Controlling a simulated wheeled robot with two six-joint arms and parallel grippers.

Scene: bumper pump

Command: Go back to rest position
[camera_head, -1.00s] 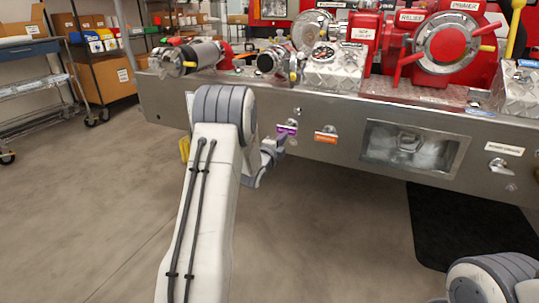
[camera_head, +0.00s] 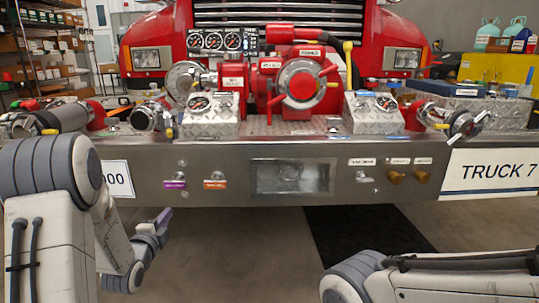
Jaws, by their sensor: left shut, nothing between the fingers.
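My left gripper (camera_head: 157,224) shows small below the bumper's lower edge, in front of the dark floor. It looks shut, with nothing visible held in it, and is apart from the panel in the picture. My left arm comes in from the left. My right arm lies across the bottom right corner; its gripper is out of view. The steel bumper (camera_head: 400,196) spans the view, with the red pump (camera_head: 302,85) on top of it.
The bumper front carries a purple-labelled control (camera_head: 175,181), an orange-labelled control (camera_head: 215,181), brass knobs (camera_head: 395,177) and a TRUCK 7 sign (camera_head: 490,175). Gauge boxes (camera_head: 375,110) stand on top. A black mat (camera_head: 365,238) lies on the floor. Floor between my arms is clear.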

